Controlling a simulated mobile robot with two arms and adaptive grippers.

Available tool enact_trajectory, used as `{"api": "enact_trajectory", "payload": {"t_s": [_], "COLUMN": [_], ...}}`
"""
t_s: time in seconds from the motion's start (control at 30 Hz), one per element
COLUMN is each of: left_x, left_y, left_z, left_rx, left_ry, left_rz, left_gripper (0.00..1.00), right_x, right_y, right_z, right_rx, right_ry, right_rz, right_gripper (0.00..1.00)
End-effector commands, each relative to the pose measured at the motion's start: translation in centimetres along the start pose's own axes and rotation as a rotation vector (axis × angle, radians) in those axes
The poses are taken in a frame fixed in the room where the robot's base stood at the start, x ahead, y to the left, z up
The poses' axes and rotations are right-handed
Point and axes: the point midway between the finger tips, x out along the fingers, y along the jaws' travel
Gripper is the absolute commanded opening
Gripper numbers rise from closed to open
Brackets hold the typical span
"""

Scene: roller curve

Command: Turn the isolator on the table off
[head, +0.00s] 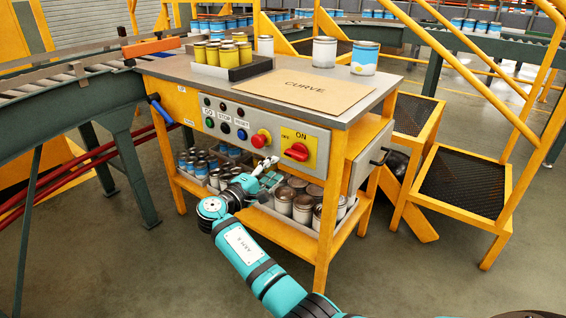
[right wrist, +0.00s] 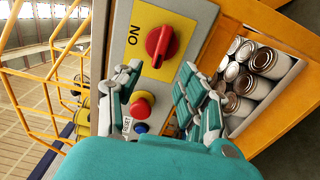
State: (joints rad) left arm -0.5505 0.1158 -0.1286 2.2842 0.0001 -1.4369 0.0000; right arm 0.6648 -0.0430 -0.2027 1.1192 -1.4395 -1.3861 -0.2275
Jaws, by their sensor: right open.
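The isolator (head: 297,151) is a red rotary knob on a yellow plate on the front panel of the table (head: 392,82). "ON" is printed above the knob, with a smaller "OFF" to its left. In the right wrist view the red knob (right wrist: 160,43) is just beyond my fingertips, apart from them. My right gripper (head: 270,166) is in front of the panel, below and left of the isolator. In the right wrist view its fingers (right wrist: 160,68) are spread apart with nothing between them. My left gripper is not in view.
A red push button (head: 260,139) on a yellow collar sits left of the isolator, with smaller buttons beyond. Cans (head: 303,207) stand on the shelf below. Yellow steps (head: 460,185) stand to the right. A cardboard sheet (head: 306,89) marked "CURVE" lies on the tabletop.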

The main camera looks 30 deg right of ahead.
Motion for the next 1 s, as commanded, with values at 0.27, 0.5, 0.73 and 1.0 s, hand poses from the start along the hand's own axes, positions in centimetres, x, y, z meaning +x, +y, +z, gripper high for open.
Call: {"api": "enact_trajectory", "payload": {"t_s": [0.27,0.5,0.73,1.0], "left_x": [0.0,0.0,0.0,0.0], "left_y": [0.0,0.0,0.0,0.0], "left_z": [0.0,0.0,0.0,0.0], "left_rx": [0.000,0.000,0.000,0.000], "left_ry": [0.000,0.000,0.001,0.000], "left_rz": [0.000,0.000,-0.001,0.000], "left_gripper": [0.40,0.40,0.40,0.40], "right_x": [-3.2,-3.4,-3.4,-3.6], "right_y": [0.0,0.1,0.1,-5.9], "right_z": [0.0,0.0,0.0,2.7], "right_rx": [0.001,0.001,0.001,0.031], "right_ry": [0.001,0.000,0.000,0.016], "right_rz": [0.000,0.001,0.001,-0.146], "right_gripper": [0.40,0.40,0.40,0.40]}}
